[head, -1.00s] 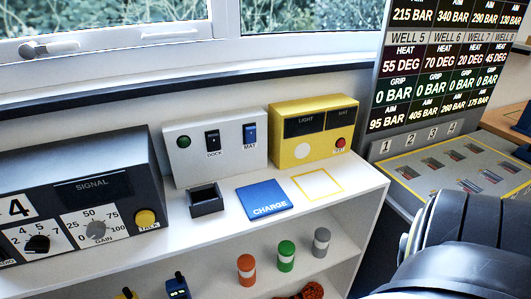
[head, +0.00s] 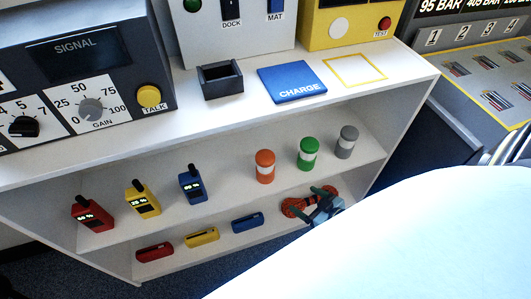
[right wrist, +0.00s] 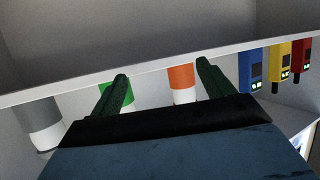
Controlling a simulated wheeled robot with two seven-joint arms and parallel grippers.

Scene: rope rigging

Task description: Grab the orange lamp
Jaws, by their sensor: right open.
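The orange lamp (head: 265,166) stands upright on the shelf below the top, an orange cylinder with a white band, left of the green lamp (head: 309,152) and the grey lamp (head: 348,142). My right gripper (head: 306,201) is open and empty, lower than the lamps and to the right of the orange one in the head view. In the right wrist view, the orange lamp (right wrist: 182,80) shows beyond the dark green fingers (right wrist: 165,84), close to the right finger; the green lamp is partly hidden by the left finger. My left gripper is out of view.
The shelf edge (right wrist: 150,70) crosses the right wrist view at the lamps' bases. An orange coil (head: 292,207) lies near my gripper. Red, yellow and blue radios (head: 191,184) stand left of the lamps. A charge pad (head: 291,83) and dark tray (head: 220,79) lie on top.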

